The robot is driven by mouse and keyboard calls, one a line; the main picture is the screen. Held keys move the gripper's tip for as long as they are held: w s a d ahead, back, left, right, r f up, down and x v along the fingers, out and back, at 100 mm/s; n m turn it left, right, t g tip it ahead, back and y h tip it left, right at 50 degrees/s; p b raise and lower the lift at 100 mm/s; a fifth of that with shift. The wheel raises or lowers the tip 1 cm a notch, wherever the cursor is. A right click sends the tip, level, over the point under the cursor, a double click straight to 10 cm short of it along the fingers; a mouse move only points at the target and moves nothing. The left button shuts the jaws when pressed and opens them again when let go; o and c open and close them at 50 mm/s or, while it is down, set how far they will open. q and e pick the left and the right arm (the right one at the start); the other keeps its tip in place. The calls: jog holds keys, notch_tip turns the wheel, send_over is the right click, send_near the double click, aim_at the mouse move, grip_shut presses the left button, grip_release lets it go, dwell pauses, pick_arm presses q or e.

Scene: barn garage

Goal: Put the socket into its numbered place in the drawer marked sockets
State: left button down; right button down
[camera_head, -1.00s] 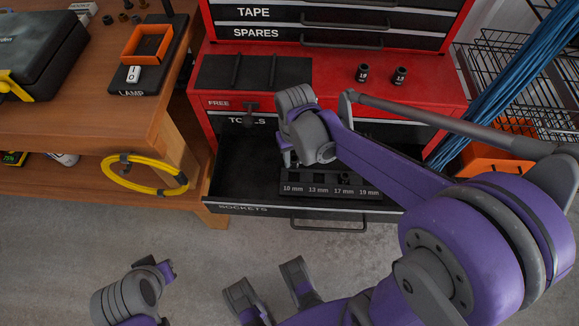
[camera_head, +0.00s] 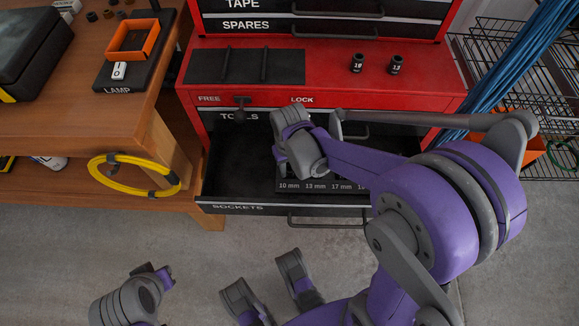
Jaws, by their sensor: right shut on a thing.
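My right gripper (camera_head: 284,164) reaches down into the open drawer marked sockets (camera_head: 237,208), over the left part of the socket rack (camera_head: 318,186). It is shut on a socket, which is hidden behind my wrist. The rack's front labels read 10 mm, 13 mm and 17 mm; my arm covers the right end. I cannot tell whether the held socket touches the rack. My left gripper (camera_head: 153,278) is low at the bottom left, away from the drawer, and its jaws cannot be made out.
Two dark sockets, marked 19 (camera_head: 357,63) and 13 (camera_head: 396,65), stand on the red cabinet top (camera_head: 330,85). A FREE/LOCK lever (camera_head: 241,108) sits above the tools drawer. A wooden bench (camera_head: 85,125) with a yellow cable loop (camera_head: 115,188) stands left. A wire rack stands right.

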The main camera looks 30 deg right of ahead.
aim_at(290, 168)
jog(key=shift+s+a+f, duration=0.15)
jog(key=shift+s+f, duration=0.1)
jog(key=shift+f, duration=0.15)
jog(key=c, duration=0.6)
grip_release()
jog(key=shift+b, duration=0.3)
jog(key=shift+w+r+p, duration=0.1)
jog(key=shift+r+p, duration=0.25)
jog(key=shift+r, duration=0.05)
notch_tip(290, 168, up, 11)
jog(key=p, duration=0.4)
jog(key=s+a+t, duration=0.1)
jog(key=s, duration=0.2)
jog(key=s+a+r+n+t, duration=0.1)
jog(key=s+t, duration=0.1)
jog(key=s, duration=0.2)
jog(key=s+t, duration=0.1)
jog(key=s, duration=0.3)
jog(key=shift+a+r+n, duration=0.2)
jog(key=shift+a+n, duration=0.2)
jog(key=shift+s+f+t, duration=0.15)
jog(key=shift+s+t, duration=0.1)
jog(key=shift+t, duration=0.15)
jog(key=shift+a, duration=0.1)
